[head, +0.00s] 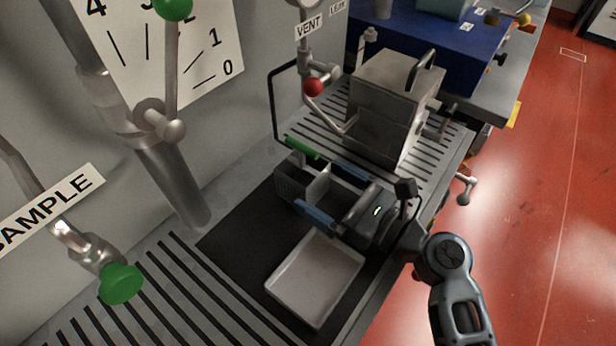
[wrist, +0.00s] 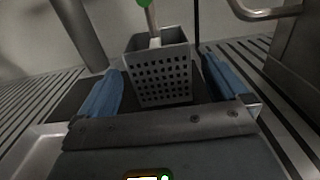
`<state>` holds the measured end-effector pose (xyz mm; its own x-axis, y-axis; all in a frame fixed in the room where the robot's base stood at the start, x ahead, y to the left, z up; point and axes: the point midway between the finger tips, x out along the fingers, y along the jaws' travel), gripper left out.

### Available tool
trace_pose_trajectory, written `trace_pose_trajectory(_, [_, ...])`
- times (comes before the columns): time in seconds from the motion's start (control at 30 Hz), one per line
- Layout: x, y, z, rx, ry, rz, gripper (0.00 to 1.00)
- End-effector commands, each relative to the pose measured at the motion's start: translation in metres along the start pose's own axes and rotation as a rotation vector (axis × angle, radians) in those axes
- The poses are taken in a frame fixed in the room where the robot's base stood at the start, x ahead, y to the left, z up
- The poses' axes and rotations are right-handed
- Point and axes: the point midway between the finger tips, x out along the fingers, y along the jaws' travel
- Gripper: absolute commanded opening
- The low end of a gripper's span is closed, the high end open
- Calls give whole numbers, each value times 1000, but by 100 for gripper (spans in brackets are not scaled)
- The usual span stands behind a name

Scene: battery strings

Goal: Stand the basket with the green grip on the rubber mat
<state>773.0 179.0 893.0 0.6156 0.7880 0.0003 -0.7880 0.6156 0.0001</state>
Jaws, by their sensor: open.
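The grey basket (head: 290,184) has a green grip (head: 302,147) at its far upper side. It is upright at the far end of the dark rubber mat (head: 235,238); I cannot tell whether it rests fully on it. My gripper (head: 334,193) is open, its two blue-padded fingers apart and pointing at the basket. In the wrist view, the basket's perforated wall (wrist: 163,80) shows between and beyond the fingers (wrist: 172,93), with no clear contact. A green piece at the top edge there cannot be surely identified as the grip.
A pale shallow tray (head: 315,275) lies on the near part of the mat. A metal box (head: 385,110) with a black handle stands on the slotted bench behind. Levers with green and red knobs (head: 313,87) stick out from the wall. Bare mat lies left of the tray.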

Motion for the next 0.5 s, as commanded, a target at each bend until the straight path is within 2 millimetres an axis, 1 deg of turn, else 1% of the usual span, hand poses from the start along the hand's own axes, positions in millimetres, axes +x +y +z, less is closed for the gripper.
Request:
trace_pose_trajectory(0.03, [-12, 0, -2, 1, 1, -4, 100])
trace_pose_trajectory(0.2, [-43, 0, -1, 0, 1, -2, 100])
trace_pose_trajectory(0.33, [-58, -1, -1, 0, 0, -2, 100])
trace_pose_trajectory(0.5, [-67, 0, 0, 0, 1, 0, 100])
